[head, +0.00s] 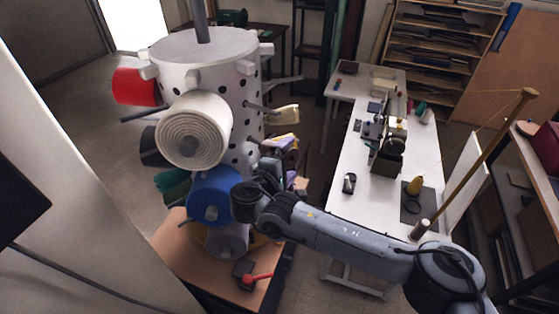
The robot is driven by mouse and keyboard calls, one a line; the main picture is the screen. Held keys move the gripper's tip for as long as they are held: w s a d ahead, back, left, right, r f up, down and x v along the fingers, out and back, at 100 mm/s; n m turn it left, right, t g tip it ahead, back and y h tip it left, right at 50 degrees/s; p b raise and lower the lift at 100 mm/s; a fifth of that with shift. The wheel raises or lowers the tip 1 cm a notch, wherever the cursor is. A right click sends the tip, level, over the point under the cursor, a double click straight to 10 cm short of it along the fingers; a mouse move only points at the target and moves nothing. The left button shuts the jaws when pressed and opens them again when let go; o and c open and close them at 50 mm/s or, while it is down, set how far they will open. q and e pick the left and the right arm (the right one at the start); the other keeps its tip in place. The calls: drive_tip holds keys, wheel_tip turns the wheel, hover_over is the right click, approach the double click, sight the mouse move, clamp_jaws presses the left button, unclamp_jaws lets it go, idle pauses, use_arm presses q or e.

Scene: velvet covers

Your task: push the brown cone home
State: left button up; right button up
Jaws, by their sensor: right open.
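My right arm comes in from the lower right, with its wrist in front of the drum (185,75) and its gripper (270,170) at the drum's right side. The gripper is open, but its fingers are small and dark against the cones. A small brownish piece (300,184) shows just right of the gripper, partly hidden; I cannot tell whether it is the brown cone, how far it sits on a peg, or whether the gripper touches it. My left gripper is not in view.
The drum carries a red cone (134,87), a large cream cone (193,131), a blue cone (215,196) and others, with bare pegs between.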

drive_tip(key=shift+x, duration=0.8)
drive_tip(key=shift+c, duration=0.5)
drive_tip(key=c, duration=1)
drive_tip(key=shift+a, duration=0.1)
drive_tip(key=shift+f, duration=0.1)
drive_tip(key=shift+w+a+b, duration=0.25)
drive_tip(key=shift+b, duration=0.25)
drive_tip(key=shift+w+a+f+b, duration=0.2)
drive_tip(key=shift+w+a+b, duration=0.35)
drive_tip(key=shift+b, duration=0.35)
drive_tip(key=shift+w+a+f+b, duration=0.15)
drive_tip(key=shift+w+a+b, duration=0.3)
drive_tip(key=shift+a+b, duration=0.35)
drive_tip(key=shift+w+a+f+b, duration=0.1)
drive_tip(key=shift+w+a+b, duration=0.2)
drive_tip(key=shift+b, duration=0.45)
drive_tip(key=shift+w, duration=0.1)
